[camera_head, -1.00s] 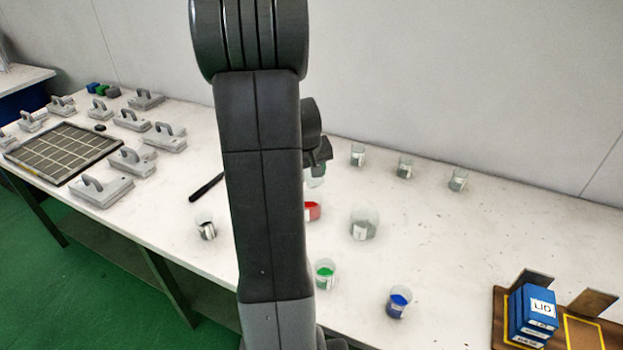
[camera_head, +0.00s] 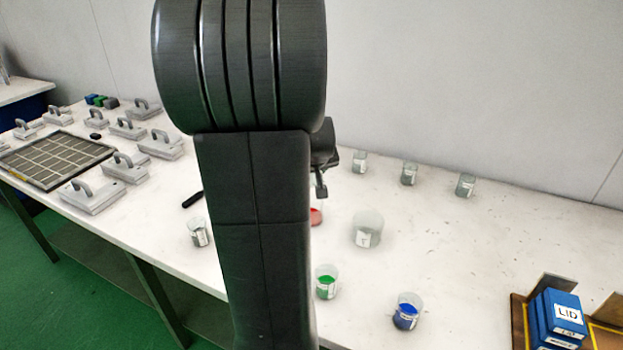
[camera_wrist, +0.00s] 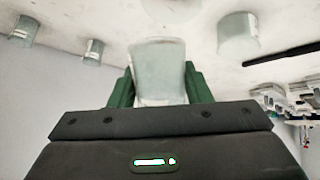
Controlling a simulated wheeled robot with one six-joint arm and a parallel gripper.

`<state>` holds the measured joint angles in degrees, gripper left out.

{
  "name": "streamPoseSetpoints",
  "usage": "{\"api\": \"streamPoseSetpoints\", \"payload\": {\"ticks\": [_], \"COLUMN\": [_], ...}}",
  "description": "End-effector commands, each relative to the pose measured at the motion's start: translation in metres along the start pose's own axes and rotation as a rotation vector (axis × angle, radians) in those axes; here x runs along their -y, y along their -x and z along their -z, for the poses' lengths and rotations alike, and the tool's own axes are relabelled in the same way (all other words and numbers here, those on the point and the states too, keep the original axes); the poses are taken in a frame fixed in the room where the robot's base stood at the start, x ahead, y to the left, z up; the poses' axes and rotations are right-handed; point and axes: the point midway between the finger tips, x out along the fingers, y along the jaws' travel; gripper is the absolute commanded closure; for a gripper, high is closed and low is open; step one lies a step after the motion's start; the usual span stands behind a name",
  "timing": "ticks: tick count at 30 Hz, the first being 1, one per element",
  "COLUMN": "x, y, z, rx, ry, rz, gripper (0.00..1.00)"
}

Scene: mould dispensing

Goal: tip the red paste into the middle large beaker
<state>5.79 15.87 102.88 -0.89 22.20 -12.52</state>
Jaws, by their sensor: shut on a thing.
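My gripper (camera_wrist: 158,88) is shut on a clear, whitish beaker (camera_wrist: 158,65) in the wrist view, with a green finger on each side. No paste shows in it from this side. In the head view my arm hides the gripper's fingers and the held beaker. A patch of red paste (camera_head: 316,216) shows just right of my arm; the rest of it is hidden. A large clear beaker (camera_head: 367,230) stands upright to its right. I cannot tell whether this is the middle one.
A green-paste beaker (camera_head: 326,284) and a blue-paste beaker (camera_head: 406,312) stand near the front. Several small beakers (camera_head: 409,174) line the back. Another beaker (camera_head: 199,234) stands left of my arm. Blue LID boxes (camera_head: 562,318) sit at the right. Trowel-like tools (camera_head: 95,195) lie left.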

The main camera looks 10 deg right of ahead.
Motion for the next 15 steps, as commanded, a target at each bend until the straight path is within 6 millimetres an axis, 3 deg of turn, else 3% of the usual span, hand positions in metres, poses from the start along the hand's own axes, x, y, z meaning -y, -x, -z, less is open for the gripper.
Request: {"api": "streamPoseSetpoints", "payload": {"ticks": [15], "x": [-0.0002], "y": [-0.0008], "z": [-0.0008], "rx": [-0.160], "ry": [-0.032], "rz": [0.000], "gripper": [0.79]}}
